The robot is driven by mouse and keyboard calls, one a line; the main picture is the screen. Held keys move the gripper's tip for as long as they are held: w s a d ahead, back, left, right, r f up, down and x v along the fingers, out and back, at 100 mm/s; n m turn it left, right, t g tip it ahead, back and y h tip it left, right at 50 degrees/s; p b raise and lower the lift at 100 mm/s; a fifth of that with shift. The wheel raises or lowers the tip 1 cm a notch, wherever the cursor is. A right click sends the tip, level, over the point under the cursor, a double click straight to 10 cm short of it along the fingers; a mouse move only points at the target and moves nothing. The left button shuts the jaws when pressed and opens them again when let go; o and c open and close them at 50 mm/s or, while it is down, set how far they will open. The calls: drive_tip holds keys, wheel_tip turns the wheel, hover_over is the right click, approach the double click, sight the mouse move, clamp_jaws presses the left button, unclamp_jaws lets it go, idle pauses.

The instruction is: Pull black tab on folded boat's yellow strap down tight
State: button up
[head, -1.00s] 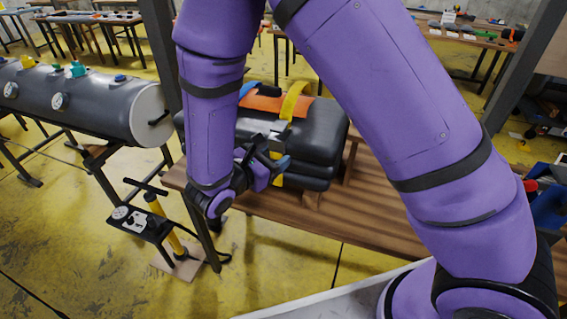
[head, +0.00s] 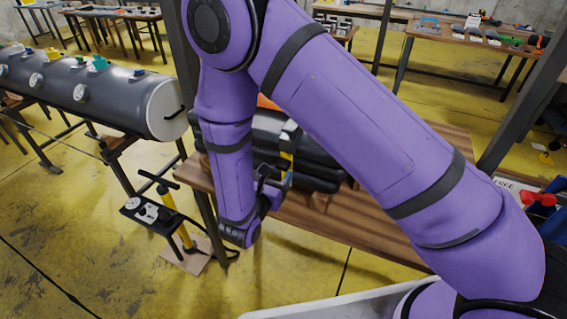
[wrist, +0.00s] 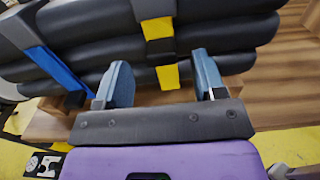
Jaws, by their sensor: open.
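The folded boat (head: 318,160) is a stack of dark grey rolls on a wooden bench, partly hidden by my arm in the head view. Its yellow strap (head: 286,163) runs down the front. In the wrist view, the yellow strap (wrist: 167,76) hangs down the rolls (wrist: 215,35), with a black piece (wrist: 160,47) across it and yellow below. I cannot tell whether this piece is the tab. My gripper (head: 277,182) is low at the boat's front. In the wrist view my gripper (wrist: 163,80) is open, one finger each side of the strap's lower end, holding nothing.
A blue strap (wrist: 55,68) with a black end lies left of my fingers. The wooden bench (head: 375,225) extends right of the boat. A grey cylinder (head: 100,95) and a yellow hand pump (head: 180,225) stand left. Yellow floor is open in front.

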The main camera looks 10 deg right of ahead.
sight(281, 167)
drive_tip(key=shift+x, duration=2.5)
